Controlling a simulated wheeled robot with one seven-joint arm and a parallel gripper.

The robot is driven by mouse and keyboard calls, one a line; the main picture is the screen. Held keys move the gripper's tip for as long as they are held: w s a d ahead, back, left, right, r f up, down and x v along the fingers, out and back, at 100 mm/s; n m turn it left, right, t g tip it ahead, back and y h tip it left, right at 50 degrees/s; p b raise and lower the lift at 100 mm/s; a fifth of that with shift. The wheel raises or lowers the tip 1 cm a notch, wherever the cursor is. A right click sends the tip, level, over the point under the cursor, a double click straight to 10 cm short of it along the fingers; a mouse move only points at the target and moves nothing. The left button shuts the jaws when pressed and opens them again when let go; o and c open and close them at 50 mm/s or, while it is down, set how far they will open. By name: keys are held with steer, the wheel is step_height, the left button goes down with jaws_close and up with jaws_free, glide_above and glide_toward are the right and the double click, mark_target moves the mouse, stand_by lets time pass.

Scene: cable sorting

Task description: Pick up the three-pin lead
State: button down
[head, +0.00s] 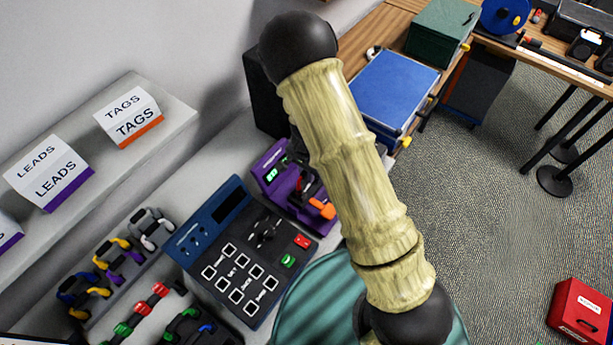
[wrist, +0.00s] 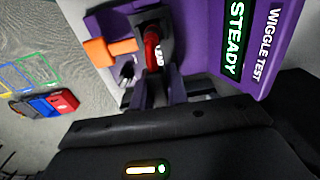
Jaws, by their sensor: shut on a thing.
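In the wrist view, my gripper (wrist: 158,88) is at the purple wiggle tester (wrist: 203,38). Its jaws are shut on a dark lead with a red part (wrist: 152,50); a small white label shows on it. The lead is at the tester's front, beside an orange lever (wrist: 108,50). Its pins are hidden, so I cannot tell whether it is the three-pin one, or whether it is plugged in. In the head view, the tester (head: 272,172) shows left of my arm, which hides my gripper.
Several coloured leads (head: 120,258) lie in grey holders at the lower left. A blue button panel (head: 240,250) stands beside the tester. The tester's screen (wrist: 232,40) reads STEADY. A blue-lidded box (head: 392,88) is behind my arm. A red box (head: 581,312) is at the lower right.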

step_height(320, 180, up, 8)
steer(key=shift+r+b, duration=0.15)
steer(key=shift+b, duration=0.5)
steer(key=shift+r, duration=0.1)
steer(key=shift+r+p, duration=1.45)
steer(key=shift+p, duration=0.15)
